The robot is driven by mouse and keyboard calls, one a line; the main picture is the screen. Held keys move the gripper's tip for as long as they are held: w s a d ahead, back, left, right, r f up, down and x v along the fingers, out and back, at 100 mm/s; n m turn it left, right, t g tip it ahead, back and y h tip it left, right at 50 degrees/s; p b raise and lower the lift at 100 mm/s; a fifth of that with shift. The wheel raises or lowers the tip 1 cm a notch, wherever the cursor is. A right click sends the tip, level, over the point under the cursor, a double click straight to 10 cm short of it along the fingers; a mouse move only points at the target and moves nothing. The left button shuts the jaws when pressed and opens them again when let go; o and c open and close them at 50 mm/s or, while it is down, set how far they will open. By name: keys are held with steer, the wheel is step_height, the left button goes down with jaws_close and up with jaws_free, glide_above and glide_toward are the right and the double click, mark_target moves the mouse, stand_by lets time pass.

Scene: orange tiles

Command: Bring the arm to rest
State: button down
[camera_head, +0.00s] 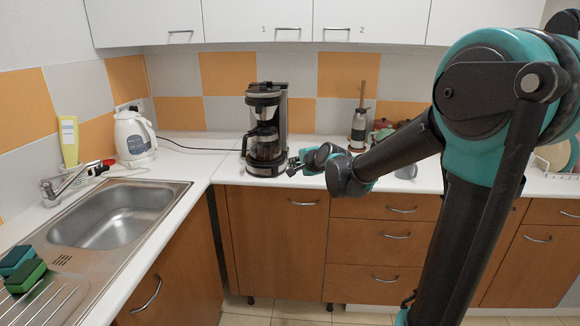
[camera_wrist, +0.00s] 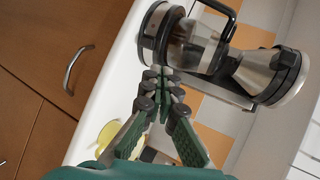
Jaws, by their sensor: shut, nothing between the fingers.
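My arm reaches in from the right in the head view, and my gripper (camera_head: 293,167) is at the front of the counter, just right of the coffee maker's base. In the wrist view my gripper (camera_wrist: 161,75) is shut and empty, its fingertips meeting close to the coffee maker (camera_wrist: 205,45). The coffee maker (camera_head: 265,125) stands upright on the white counter with its glass carafe inside. I cannot tell whether the fingertips touch it.
A white kettle (camera_head: 134,135) stands in the left corner. The sink (camera_head: 115,215) is at left, with two sponges (camera_head: 22,270) beside it. A grinder-like item (camera_head: 359,128) stands behind my arm.

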steer(key=shift+s+d+r, duration=0.1)
stand_by(0.3)
steer(key=s+d+f+n+g+h, duration=0.2)
steer(key=s+d+f+n, duration=0.2)
steer(key=s+d+f, duration=0.2)
steer(key=s+d+f+n+g+h, duration=0.2)
steer(key=s+d+f, duration=0.5)
steer(key=s, duration=0.7)
steer(key=s+d+f+n+g+h, duration=0.2)
steer(key=s+d+f+n, duration=0.3)
steer(key=s+d, duration=0.5)
step_height(320, 180, down, 2)
steer(key=shift+s+d+f+n+g+h, duration=0.2)
steer(key=shift+s+d+n+g+h, duration=0.15)
steer(key=shift+s+g+h, duration=0.1)
